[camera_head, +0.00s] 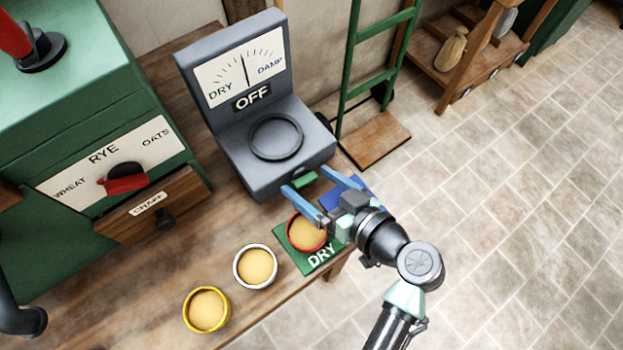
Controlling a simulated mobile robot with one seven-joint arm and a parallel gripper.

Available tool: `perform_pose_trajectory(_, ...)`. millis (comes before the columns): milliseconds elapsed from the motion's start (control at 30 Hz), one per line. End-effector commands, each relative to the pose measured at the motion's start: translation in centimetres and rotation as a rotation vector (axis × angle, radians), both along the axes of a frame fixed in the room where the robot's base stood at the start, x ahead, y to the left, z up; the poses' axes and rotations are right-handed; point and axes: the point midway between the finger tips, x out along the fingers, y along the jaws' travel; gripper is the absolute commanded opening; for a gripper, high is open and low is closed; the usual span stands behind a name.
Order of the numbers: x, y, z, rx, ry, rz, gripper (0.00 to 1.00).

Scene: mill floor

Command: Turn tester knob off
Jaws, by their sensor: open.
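The grey tester (245,165) stands on the wooden bench. Its dial (241,68) reads DRY to DAMP with the needle near the middle, and a label below it says OFF. An empty round ring (276,137) sits on its base. A small dark part (304,171), which may be the knob, shows low on the front face; its setting cannot be told. My gripper (307,182) is open, with its blue fingers pointing at this front face on either side of that part. A small green piece shows between the fingers. Whether the fingers touch anything cannot be told.
A red-rimmed cup (293,237) of yellow meal sits on the green DRY mat (318,259), just below my gripper. A blue mat (352,184) is partly hidden behind it. White (238,274) and yellow (187,309) cups stand left. A green machine (70,130) with a drawer stands far left.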

Motion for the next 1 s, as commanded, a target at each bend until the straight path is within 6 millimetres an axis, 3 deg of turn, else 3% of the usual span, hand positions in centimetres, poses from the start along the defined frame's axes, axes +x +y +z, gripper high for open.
perform_pose_trajectory(367,0.43,0.41,-0.26,0.000,0.000,0.000,0.95)
perform_pose_trajectory(833,0.40,0.38,-0.24,0.000,0.000,0.000,0.10)
perform_pose_trajectory(1000,0.33,0.50,-0.58,-0.041,-0.029,0.002,0.09)
